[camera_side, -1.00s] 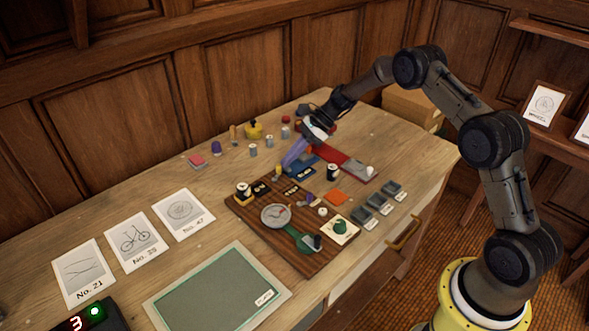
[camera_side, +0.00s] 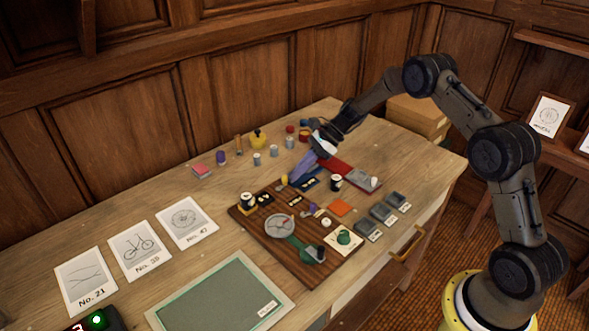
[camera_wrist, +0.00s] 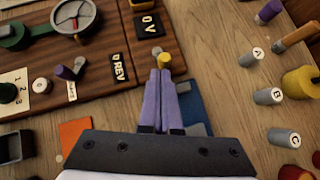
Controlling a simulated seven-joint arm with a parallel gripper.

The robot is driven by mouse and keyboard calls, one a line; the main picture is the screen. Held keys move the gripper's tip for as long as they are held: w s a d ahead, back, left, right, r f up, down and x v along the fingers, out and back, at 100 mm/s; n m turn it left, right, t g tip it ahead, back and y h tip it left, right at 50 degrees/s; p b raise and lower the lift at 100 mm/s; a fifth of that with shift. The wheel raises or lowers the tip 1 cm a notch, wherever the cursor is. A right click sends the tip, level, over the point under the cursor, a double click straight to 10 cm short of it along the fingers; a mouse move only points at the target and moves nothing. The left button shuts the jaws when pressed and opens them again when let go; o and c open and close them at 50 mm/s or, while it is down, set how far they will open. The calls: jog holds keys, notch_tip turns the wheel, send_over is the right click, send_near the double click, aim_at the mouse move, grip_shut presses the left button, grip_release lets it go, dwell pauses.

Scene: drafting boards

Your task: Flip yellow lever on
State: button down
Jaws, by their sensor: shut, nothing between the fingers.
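The yellow lever (camera_side: 284,181) stands at the back edge of the dark wooden control board (camera_side: 248,217). My gripper (camera_side: 290,181) has purple fingers and reaches down to the lever from behind and to the right. In the wrist view my gripper (camera_wrist: 160,72) is shut, fingers side by side and empty. The tips are at or very near the lever; I cannot tell whether they touch. The lever's base is mostly hidden.
Small grey cylinders (camera_wrist: 268,96) and a yellow knobbed object (camera_side: 258,139) stand behind. A red tray (camera_side: 340,168) lies to the right.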

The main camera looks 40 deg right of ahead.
jog(key=d, duration=0.2)
jog(key=s+d+r, duration=0.1)
jog(key=d, duration=0.1)
jog(key=s+v, duration=0.1)
jog(key=v, duration=0.8)
jog(key=shift+a, duration=0.25)
